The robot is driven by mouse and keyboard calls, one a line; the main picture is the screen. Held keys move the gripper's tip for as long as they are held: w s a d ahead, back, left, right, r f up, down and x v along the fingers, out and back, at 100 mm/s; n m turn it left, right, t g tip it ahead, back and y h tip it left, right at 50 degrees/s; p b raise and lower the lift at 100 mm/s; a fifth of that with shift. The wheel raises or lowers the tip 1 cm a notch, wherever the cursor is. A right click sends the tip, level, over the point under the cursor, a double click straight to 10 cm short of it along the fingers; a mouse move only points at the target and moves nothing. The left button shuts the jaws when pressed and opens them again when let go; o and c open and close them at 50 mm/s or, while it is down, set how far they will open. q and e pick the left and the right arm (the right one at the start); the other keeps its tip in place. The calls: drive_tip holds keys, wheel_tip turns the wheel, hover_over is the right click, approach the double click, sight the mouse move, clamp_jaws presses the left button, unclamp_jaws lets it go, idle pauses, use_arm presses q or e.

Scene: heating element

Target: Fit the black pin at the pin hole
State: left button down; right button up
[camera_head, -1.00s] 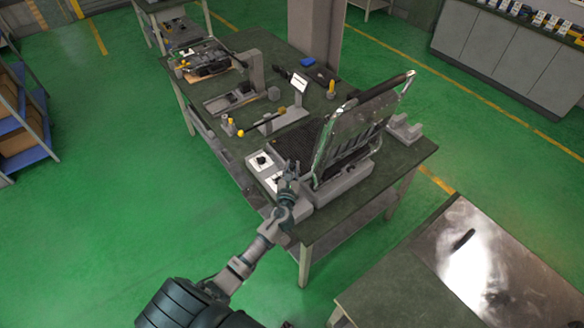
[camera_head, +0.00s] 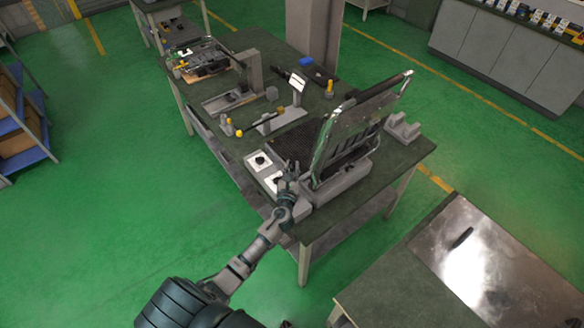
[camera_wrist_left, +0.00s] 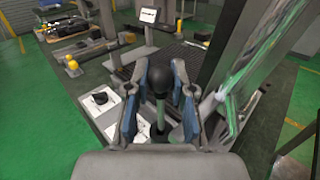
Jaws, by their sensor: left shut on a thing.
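My left gripper (camera_head: 287,182) is at the front corner of the grey machine (camera_head: 345,182), beside its open lid (camera_head: 352,130). In the left wrist view its two blue-grey fingers (camera_wrist_left: 158,95) close around a black round-headed piece (camera_wrist_left: 160,79) with a pale greenish stem below. I cannot tell whether this is the black pin. It stands roughly upright in that view. I cannot make out the pin hole. My right gripper is not in view.
White panels with black knobs (camera_head: 260,161) lie just left of the gripper. The raised lid stands close on its right. A steel-topped table (camera_head: 505,265) is at lower right.

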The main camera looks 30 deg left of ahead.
use_arm(q)
drive_tip(key=shift+f+b, duration=1)
drive_tip(key=shift+f, duration=0.2)
drive_tip(key=c, duration=0.9)
unclamp_jaws()
drive_tip(key=shift+s, duration=0.1)
drive_tip(key=shift+f, duration=0.1)
drive_tip(key=v, duration=1.2)
